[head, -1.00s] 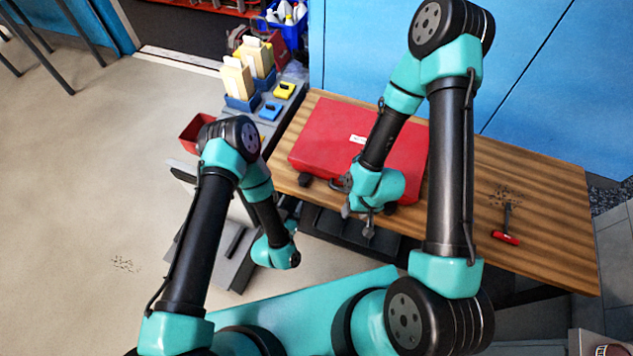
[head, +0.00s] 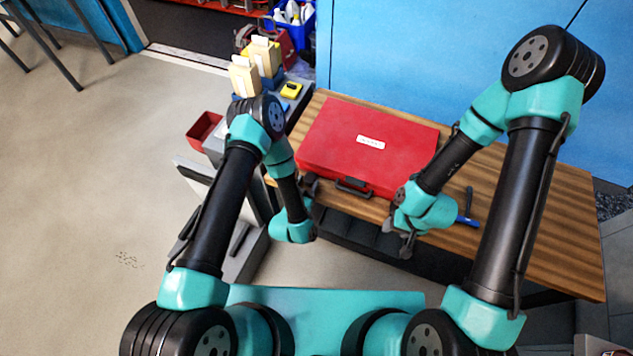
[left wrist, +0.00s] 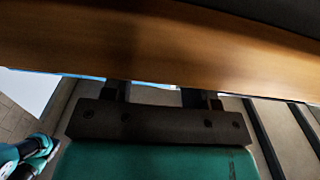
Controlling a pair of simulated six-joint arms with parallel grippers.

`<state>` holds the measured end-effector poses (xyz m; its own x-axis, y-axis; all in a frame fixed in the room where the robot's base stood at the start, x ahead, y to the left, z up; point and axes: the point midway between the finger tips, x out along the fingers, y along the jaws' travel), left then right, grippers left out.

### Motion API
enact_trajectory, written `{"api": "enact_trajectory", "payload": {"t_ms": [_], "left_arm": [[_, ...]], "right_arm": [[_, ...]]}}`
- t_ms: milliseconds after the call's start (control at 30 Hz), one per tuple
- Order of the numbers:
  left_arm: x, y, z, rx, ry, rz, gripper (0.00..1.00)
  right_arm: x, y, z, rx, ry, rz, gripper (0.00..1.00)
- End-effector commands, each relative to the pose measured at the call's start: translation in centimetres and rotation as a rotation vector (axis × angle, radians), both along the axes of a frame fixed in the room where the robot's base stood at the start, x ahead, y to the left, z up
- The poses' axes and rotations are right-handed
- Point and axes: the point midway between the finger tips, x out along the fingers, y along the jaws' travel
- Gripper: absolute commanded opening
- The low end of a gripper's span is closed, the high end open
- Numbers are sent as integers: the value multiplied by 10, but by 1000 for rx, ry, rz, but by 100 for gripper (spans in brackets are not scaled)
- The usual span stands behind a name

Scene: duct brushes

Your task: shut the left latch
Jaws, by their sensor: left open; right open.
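The red case (head: 365,140) lies shut on the wooden table, with a dark handle (head: 352,187) on its front. The left latch (head: 309,180) is a small dark part at the case's front left; whether it is open or shut is too small to tell. My left gripper (head: 311,200) is close to it at the table's front edge, partly hidden by my wrist. In the left wrist view its two fingers (left wrist: 158,95) stand apart, empty, facing the table edge. My right gripper (head: 398,236) is open and empty, in front of the case's right side, probably covering the right latch.
A blue-handled tool (head: 467,212) lies on the wooden table (head: 560,215), right of the case, behind my right gripper. A cart at the left holds cartons (head: 243,76) and a yellow block (head: 291,90). A red bin (head: 204,130) stands left of it.

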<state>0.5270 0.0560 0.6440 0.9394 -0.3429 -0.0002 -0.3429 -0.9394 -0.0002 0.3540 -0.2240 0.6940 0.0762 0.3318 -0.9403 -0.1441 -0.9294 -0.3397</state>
Motion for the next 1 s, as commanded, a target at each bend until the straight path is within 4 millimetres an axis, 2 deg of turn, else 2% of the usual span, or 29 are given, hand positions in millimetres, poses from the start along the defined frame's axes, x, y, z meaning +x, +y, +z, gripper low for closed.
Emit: {"api": "enact_trajectory", "payload": {"t_ms": [367,700,1000], "left_arm": [[6,0,0,0,0,5,53],[6,0,0,0,0,5,22],[6,0,2,10,23,5,21]], "right_arm": [[0,0,0,0,0,0,53],[0,0,0,0,0,0,53],[0,0,0,0,0,0,53]]}}
